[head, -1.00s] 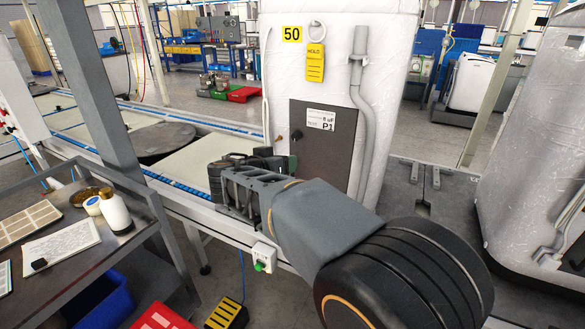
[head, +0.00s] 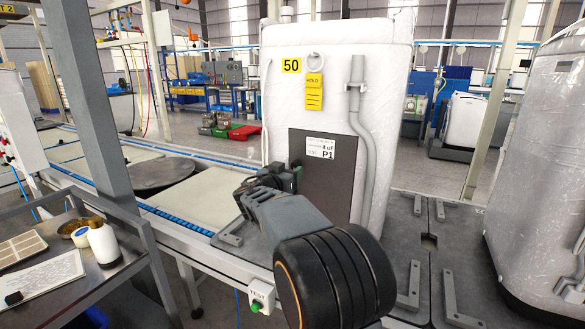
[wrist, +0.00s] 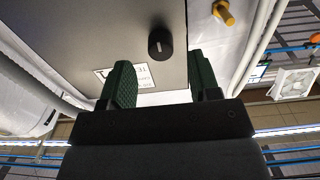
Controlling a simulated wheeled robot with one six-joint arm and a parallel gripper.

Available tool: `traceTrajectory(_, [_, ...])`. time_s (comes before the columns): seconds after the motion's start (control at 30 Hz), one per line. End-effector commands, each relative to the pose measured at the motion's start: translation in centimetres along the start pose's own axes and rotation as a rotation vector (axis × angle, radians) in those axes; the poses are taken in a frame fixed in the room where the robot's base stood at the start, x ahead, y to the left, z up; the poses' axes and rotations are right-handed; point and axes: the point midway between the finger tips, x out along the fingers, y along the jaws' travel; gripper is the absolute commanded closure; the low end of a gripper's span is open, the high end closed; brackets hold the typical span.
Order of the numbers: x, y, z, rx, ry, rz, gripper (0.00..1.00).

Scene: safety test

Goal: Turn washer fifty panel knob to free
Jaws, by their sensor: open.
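The washer (head: 392,75) wears a yellow tag marked 50 (head: 291,65) and a yellow HOLD tag (head: 314,92). Its dark grey panel (head: 330,180) carries a white label ending in P1 (head: 320,148). The black round panel knob (wrist: 161,42) with a pale pointer line shows in the wrist view; in the head view my arm covers that area. My gripper (wrist: 160,85) is open and empty, its green pads on either side below the knob in the picture, apart from it. In the head view my gripper (head: 290,172) is at the panel's left edge.
A second wrapped washer (head: 535,160) stands at the right. A conveyor (head: 190,210) runs along the left. A grey pipe (head: 361,150) runs down the washer beside the panel. A metal bench (head: 120,262) with a white bottle (head: 103,240) stands at the front left.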

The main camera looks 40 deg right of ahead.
Motion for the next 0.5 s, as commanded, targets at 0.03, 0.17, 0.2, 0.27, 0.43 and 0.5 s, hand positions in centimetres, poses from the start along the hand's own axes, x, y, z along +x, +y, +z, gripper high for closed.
traceTrajectory(0.03, [0.8, 0.1, 0.0, 0.000, 0.000, 0.003, 0.44])
traceTrajectory(0.17, [2.1, 0.0, -0.1, 0.000, 0.001, 0.001, 0.44])
traceTrajectory(0.2, [2.4, 0.0, 0.0, 0.000, 0.000, 0.001, 0.44])
traceTrajectory(0.27, [2.8, 0.0, 0.0, -0.001, -0.001, 0.001, 0.44])
traceTrajectory(0.43, [3.2, 0.0, 0.0, 0.000, 0.000, 0.000, 0.44])
traceTrajectory(0.5, [3.2, 0.0, 0.0, 0.000, 0.000, 0.000, 0.44])
